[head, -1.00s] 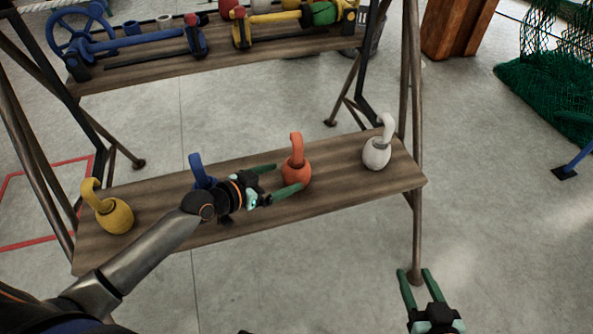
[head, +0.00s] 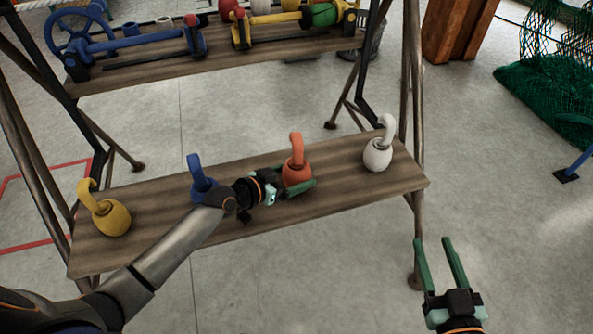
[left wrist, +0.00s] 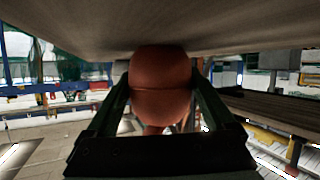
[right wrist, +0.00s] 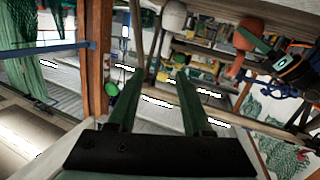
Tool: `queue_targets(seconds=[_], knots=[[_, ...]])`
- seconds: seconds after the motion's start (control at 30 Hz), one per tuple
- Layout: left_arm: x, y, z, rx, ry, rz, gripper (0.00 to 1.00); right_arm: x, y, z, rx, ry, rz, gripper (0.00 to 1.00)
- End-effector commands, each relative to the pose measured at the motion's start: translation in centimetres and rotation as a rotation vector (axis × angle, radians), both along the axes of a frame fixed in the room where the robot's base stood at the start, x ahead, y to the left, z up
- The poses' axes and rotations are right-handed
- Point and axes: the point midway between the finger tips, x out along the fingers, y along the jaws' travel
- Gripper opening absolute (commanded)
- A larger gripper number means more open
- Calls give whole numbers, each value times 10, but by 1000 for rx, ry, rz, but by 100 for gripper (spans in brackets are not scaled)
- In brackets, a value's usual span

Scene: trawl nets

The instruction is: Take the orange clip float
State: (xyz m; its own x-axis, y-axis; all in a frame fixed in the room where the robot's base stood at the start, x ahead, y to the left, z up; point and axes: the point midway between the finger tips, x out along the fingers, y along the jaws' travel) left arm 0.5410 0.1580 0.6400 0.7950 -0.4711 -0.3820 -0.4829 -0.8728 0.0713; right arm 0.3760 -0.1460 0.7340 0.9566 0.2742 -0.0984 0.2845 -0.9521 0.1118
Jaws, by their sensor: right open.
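The orange clip float (head: 297,173) stands on the lower wooden shelf, its hooked clip pointing up. My left gripper (head: 291,182) is at this float, with one finger in front of it in the head view and the other partly hidden. In the left wrist view the float (left wrist: 160,90) sits between the two spread fingers and almost fills the gap. I see no clear closing on it, and contact is hard to judge. My right gripper (head: 440,265) is open and empty, to the right of and below the shelf; its spread fingers also show in the right wrist view (right wrist: 160,95).
On the same shelf (head: 335,192) stand a blue float (head: 199,180) and a yellow float (head: 109,217) to the left, and a white float (head: 378,154) to the right. The upper shelf (head: 215,66) holds blue and yellow fittings. A rack post (head: 413,120) stands near the shelf's right end.

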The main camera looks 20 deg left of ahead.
Motion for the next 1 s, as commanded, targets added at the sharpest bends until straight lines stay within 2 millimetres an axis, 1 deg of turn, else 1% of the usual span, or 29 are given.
queue_targets(seconds=[0.03,0.4,0.5,0.87,0.97,1.0], knots=[[0,0,0,0,0,0,80,0,0,0,0,1,0,50],[0,0,0,0,0,1,38,0,0,0,-1,2,0,50],[0,0,0,0,-1,1,29,0,0,-1,-1,2,0,50],[0,0,3,1,-1,1,29,0,0,-1,-1,12,-2,50],[0,0,7,0,-2,0,29,-1,0,-5,-1,34,-3,50],[0,0,9,0,-2,0,29,-2,-1,-10,-1,54,-4,50]])
